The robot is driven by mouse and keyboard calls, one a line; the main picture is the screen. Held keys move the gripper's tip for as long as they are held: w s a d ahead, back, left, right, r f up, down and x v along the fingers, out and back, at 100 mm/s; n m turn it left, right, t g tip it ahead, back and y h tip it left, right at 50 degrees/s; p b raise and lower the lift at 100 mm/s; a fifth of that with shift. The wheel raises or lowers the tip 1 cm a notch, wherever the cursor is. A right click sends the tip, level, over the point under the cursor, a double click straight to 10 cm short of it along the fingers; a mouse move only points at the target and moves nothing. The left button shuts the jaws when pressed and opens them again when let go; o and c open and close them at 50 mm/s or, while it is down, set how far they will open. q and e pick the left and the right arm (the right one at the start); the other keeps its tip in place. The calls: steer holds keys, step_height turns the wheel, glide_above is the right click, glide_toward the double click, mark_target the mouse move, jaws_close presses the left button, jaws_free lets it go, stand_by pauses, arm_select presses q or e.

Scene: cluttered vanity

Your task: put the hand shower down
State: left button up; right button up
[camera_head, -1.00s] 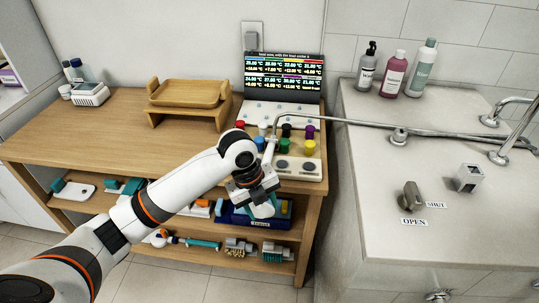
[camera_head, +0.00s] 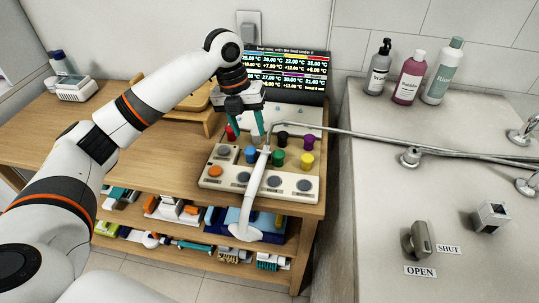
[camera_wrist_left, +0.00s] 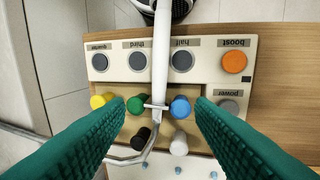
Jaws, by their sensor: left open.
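The white hand shower (camera_head: 255,195) slants across the button console (camera_head: 210,184), its head past the console's front edge. A metal pipe or hose meets its upper end. Whether it rests on the console or hangs from the pipe is unclear. My left gripper (camera_head: 251,136) is open, with teal fingers, near the handle's upper end. In the left wrist view the handle (camera_wrist_left: 160,60) runs between the two spread fingers (camera_wrist_left: 160,108), with gaps on both sides, and the head is cut off at the top. My right gripper is not in view.
Coloured knobs, including blue (camera_head: 251,154) and green (camera_head: 278,158), crowd the handle. A display (camera_head: 290,72) stands behind. The metal pipe (camera_head: 370,139) runs right over the counter (camera_head: 385,200). Bottles (camera_head: 408,78) stand at its back. A wooden tray stand (camera_head: 190,112) is behind my arm.

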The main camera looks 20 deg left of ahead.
arm_select(q)
glide_above(259, 163)
steer(key=a, duration=0.1)
steer(key=f, duration=0.5)
steer(key=shift+w+a+f, duration=0.15)
steer(key=shift+a+f, duration=0.05)
steer(key=shift+f, duration=0.1)
steer(key=shift+d+f, duration=0.1)
steer(key=shift+f, duration=0.45)
steer(key=f, duration=0.2)
steer(key=d+f, duration=0.1)
steer(key=f, duration=0.1)
steer(key=shift+f, duration=0.4)
steer(key=shift+r, duration=0.1)
jaws_close()
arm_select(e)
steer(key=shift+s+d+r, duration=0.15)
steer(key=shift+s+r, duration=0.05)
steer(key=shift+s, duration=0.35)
